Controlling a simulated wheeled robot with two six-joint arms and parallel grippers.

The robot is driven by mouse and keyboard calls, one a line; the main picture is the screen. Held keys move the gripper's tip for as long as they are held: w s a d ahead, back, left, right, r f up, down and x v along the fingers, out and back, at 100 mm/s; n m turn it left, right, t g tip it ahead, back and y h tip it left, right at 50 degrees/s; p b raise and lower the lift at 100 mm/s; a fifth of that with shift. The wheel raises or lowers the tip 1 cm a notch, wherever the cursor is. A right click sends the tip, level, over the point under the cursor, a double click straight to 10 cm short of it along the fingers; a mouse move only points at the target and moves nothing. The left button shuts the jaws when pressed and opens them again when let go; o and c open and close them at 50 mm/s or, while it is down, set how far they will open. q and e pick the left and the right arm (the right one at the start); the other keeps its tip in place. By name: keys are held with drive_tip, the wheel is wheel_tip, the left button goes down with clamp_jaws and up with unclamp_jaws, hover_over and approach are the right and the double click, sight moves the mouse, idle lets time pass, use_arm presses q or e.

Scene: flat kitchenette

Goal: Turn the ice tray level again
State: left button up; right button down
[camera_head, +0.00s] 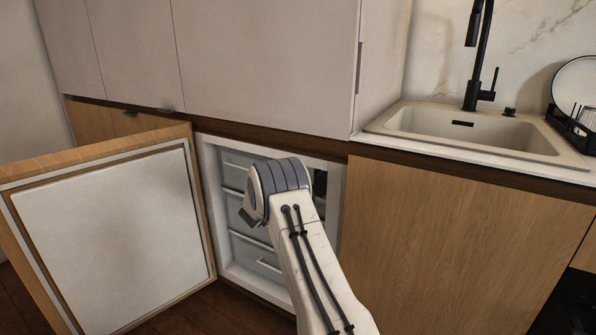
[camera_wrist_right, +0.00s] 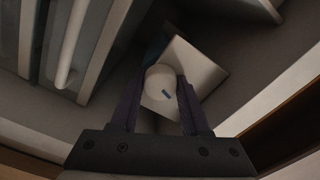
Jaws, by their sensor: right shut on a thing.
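My right gripper (camera_wrist_right: 161,82) is shut on a round white knob (camera_wrist_right: 157,78) with a short blue mark, seen in the right wrist view. A pale square plate or housing (camera_wrist_right: 198,68) lies behind the knob and looks turned at an angle in this view. A dark blue sliver (camera_wrist_right: 155,48) shows beside it and may be part of the ice tray; the tray itself is not clearly seen, so I cannot tell its tilt. In the head view my right arm reaches into the open freezer compartment (camera_head: 211,192) and hides the gripper and knob. My left gripper is not in view.
The freezer door (camera_head: 115,235) stands open on the left. Drawers with bar handles (camera_head: 248,240) fill the compartment, close to my arm; a drawer handle (camera_wrist_right: 70,45) shows in the wrist view. A closed wooden cabinet front (camera_head: 450,225) and sink (camera_head: 470,128) are on the right.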

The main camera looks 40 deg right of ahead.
drive_tip(key=shift+n+p, duration=1.5)
drive_tip(key=shift+n, duration=0.4)
drive_tip(key=shift+f, duration=0.1)
drive_tip(key=shift+c, duration=2.1)
unclamp_jaws()
drive_tip(key=shift+a, duration=0.15)
drive_tip(key=p+v, duration=0.1)
drive_tip(key=v, duration=0.9)
drive_tip(key=shift+a, duration=0.1)
